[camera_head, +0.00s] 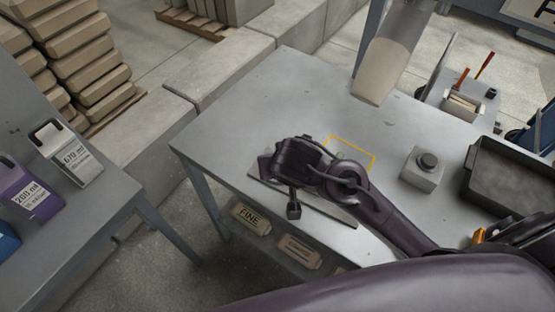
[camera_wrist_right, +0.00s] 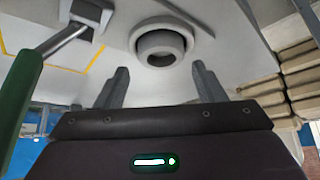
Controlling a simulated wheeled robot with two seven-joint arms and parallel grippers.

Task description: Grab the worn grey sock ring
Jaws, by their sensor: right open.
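The worn grey sock ring (camera_wrist_right: 160,46) shows in the right wrist view as a thick, pale ring with a dark opening. It lies just beyond the fingertips of my right gripper (camera_wrist_right: 160,68), roughly centred between them. The two fingers stand apart, one on each side, and nothing is held. In the head view my right arm reaches in from the right over the grey table (camera_head: 235,115). It covers the place where the ring lies, so I cannot make the ring out there. My left gripper is out of view.
A yellow outline (camera_head: 352,152) is marked on the table behind my arm. A grey box with a round knob (camera_head: 424,168) and a dark tray (camera_head: 508,180) stand to the right. A translucent hopper (camera_head: 388,60) hangs over the back edge. The table's left part is clear.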

